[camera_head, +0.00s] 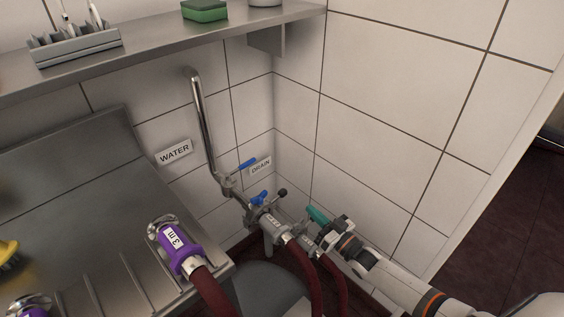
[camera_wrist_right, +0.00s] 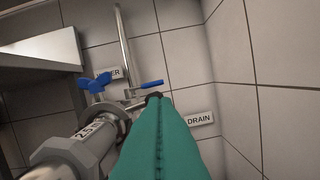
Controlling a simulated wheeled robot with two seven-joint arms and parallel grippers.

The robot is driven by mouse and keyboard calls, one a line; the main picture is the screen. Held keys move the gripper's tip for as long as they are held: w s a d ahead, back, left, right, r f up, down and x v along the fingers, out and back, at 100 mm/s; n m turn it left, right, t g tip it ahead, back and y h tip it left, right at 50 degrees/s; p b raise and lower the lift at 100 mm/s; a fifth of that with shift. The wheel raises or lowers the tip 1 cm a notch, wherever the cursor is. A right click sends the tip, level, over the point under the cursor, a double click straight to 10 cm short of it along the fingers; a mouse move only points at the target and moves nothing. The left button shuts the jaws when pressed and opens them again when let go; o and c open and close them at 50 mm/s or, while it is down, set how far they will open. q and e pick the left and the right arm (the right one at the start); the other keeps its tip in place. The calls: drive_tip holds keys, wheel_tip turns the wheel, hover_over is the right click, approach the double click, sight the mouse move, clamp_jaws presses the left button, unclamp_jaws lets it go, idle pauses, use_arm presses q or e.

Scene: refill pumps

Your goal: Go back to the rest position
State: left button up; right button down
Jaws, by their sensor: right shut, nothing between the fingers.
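My right gripper (camera_head: 316,214) reaches in from the lower right, its teal fingers shut with nothing between them. In the wrist view the closed teal fingers (camera_wrist_right: 158,135) point toward the wall, in front of the pipework. A grey hose coupling (camera_wrist_right: 75,150) with a partly readable length label lies left of the fingers. In the head view this coupling (camera_head: 272,227) sits at the pipe's lower end, left of the gripper, with a dark red hose. Whether the fingers touch anything is unclear. My left gripper is not in view.
A metal pipe (camera_head: 204,120) with blue valve handles (camera_head: 247,165) runs down the tiled corner by WATER (camera_head: 174,152) and DRAIN (camera_head: 260,166) signs. A purple coupling (camera_head: 176,246) lies on the steel drainboard (camera_head: 70,185). A shelf (camera_head: 160,52) hangs above.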

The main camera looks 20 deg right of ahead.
drive_tip(key=s+f+g+h+p, duration=0.2)
drive_tip(key=s+f+g+h, duration=0.15)
drive_tip(key=s+f, duration=0.55)
drive_tip(key=s+f+g+h+p, duration=0.2)
drive_tip(key=s+f+g, duration=0.3)
drive_tip(key=f, duration=0.8)
use_arm(q)
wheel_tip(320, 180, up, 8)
drive_tip(key=p, duration=0.3)
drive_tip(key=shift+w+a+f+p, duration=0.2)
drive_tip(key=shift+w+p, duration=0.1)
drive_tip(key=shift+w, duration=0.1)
use_arm(e)
drive_tip(key=s+a+f+g, duration=0.2)
drive_tip(key=s+f+g, duration=0.1)
drive_tip(key=s, duration=0.7)
drive_tip(key=s+a+f+g, duration=0.2)
drive_tip(key=s+f+g, duration=0.1)
drive_tip(key=s, duration=0.8)
drive_tip(key=s+a+f+g, duration=0.3)
drive_tip(key=s+f, duration=0.2)
drive_tip(key=s, duration=0.6)
drive_tip(key=shift+n+h, duration=0.4)
drive_tip(key=shift+h, duration=0.05)
drive_tip(key=shift+w, duration=0.1)
